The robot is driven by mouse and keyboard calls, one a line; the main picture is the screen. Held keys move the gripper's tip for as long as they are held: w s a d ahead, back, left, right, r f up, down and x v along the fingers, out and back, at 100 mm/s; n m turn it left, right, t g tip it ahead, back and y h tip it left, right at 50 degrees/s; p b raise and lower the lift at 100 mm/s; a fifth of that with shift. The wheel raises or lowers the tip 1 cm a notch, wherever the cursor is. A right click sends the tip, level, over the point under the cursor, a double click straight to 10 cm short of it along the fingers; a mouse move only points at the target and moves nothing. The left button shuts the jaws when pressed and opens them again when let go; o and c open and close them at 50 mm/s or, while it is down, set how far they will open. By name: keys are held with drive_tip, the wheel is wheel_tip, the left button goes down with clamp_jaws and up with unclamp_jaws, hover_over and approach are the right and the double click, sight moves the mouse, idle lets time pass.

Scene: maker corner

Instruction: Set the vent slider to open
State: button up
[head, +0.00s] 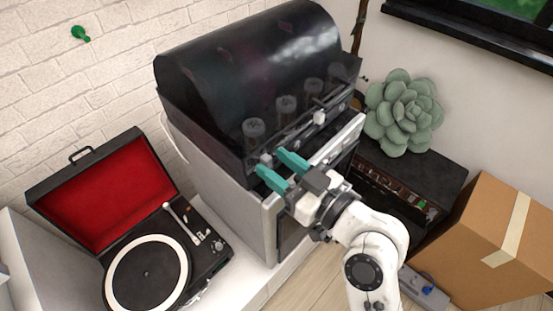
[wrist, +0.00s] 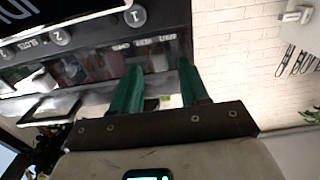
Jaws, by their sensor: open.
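A machine with a dark translucent domed cover (head: 255,65) stands in the middle of the head view. A small pale knob (head: 266,158), which looks like the vent slider, sits near the left end of its dark front panel. My gripper (head: 270,161) is open, with its two teal fingertips at that end of the panel. In the wrist view my gripper (wrist: 159,64) is open before the panel (wrist: 100,66), near a row of small upside-down labels (wrist: 143,43). I cannot clearly read them or tell the slider's setting. No held object shows; contact is unclear.
A second white knob (head: 319,117) sits further right on the machine. A red-lined record player (head: 148,272) is at the left. A succulent (head: 403,112) stands on a dark unit at the right, behind a cardboard box (head: 500,245).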

drive_tip(key=shift+w+a, duration=0.2)
drive_tip(key=shift+a, duration=0.1)
drive_tip(key=shift+c, duration=0.3)
clamp_jaws()
